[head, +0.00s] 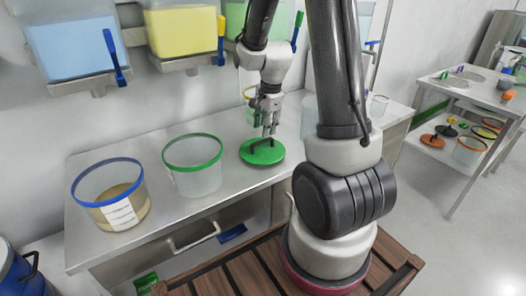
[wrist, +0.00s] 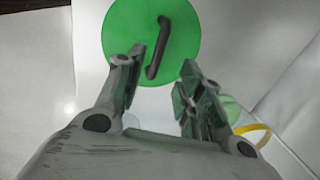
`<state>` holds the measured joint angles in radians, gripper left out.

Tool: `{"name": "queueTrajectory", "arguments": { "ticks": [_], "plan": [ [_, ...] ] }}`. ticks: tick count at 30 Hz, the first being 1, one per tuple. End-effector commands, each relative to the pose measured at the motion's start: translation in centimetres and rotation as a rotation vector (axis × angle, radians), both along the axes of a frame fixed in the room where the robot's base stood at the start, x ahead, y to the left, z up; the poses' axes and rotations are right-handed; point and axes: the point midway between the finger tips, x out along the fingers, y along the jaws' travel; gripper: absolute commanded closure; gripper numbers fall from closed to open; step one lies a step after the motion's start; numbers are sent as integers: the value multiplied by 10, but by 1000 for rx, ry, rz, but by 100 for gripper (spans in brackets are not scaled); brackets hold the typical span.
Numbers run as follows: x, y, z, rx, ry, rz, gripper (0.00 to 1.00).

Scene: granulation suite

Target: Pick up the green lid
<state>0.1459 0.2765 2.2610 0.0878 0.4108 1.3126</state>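The green lid (head: 270,154) is a round disc with a dark arched handle (head: 262,143). It lies on the steel counter, right of the green-rimmed tub. In the wrist view the lid (wrist: 120,35) is at the top centre, with its handle (wrist: 159,48) standing across it. My gripper (head: 268,128) points down just above the lid, close to the handle. In the wrist view my gripper (wrist: 162,66) has its two fingers apart, with the handle's lower end appearing between them. Nothing is held. Whether a finger touches the handle, I cannot tell.
A green-rimmed clear tub (head: 194,178) and a blue-rimmed tub (head: 126,214) with tan contents stand left on the counter (head: 225,197). A yellow-rimmed tub (head: 249,95) is behind my gripper. Bins with coloured contents hang above. A steel trolley (head: 455,92) stands at right.

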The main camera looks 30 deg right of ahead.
Motion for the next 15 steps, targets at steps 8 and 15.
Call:
{"name": "queueTrajectory", "arguments": {
  "ticks": [8, 15],
  "plan": [
    [4, -3, -36, 2, 5, -4, 63],
    [9, -5, -69, 1, 4, -2, 63]
  ]
}}
